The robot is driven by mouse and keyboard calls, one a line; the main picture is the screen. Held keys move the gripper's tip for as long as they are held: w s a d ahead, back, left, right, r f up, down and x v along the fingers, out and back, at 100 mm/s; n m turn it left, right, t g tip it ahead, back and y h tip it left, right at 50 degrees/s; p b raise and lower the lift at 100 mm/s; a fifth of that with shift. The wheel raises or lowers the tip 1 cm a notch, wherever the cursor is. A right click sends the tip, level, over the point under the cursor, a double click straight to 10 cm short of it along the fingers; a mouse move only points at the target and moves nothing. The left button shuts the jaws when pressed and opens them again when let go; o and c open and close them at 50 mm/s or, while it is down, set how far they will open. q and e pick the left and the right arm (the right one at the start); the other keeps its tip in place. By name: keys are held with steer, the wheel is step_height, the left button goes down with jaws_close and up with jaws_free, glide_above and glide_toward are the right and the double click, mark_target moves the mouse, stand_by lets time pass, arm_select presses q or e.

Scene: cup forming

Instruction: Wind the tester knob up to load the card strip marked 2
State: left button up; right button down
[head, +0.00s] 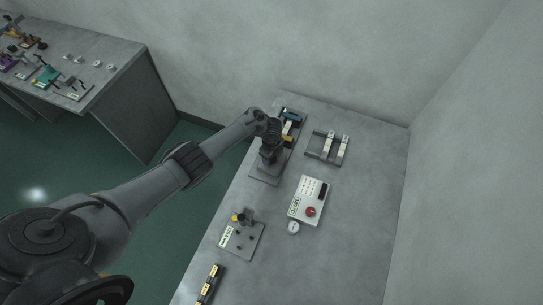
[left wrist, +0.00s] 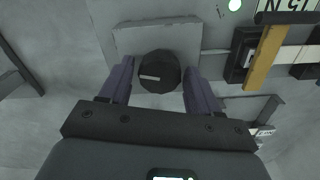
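The tester (head: 263,178) stands at the far left of the table, partly hidden by my left arm. In the left wrist view its dark round knob (left wrist: 160,72), with a pale line on its face, sits before a grey plate (left wrist: 188,38). My left gripper (left wrist: 160,88) is open, one finger on each side of the knob, with small gaps visible. The gripper (head: 268,154) is over the tester in the head view. A pale strip (left wrist: 288,54) lies by the tester's black block and yellow bar (left wrist: 264,58); I cannot read a 2 on it. My right gripper is out of view.
A rack (head: 316,153) with two pale strips stands right of the tester. A white box with a red knob (head: 310,211), a round dial (head: 293,227) and a pegged board (head: 246,247) are nearer. The right side of the table is clear.

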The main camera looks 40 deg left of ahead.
arm_select(q)
steer(key=shift+o, duration=0.7)
steer(key=shift+r+p, duration=0.3)
steer(key=shift+r, duration=0.3)
step_height(320, 180, up, 8)
steer(key=p, duration=0.2)
steer(key=shift+p, duration=0.3)
steer(key=shift+r, duration=0.8)
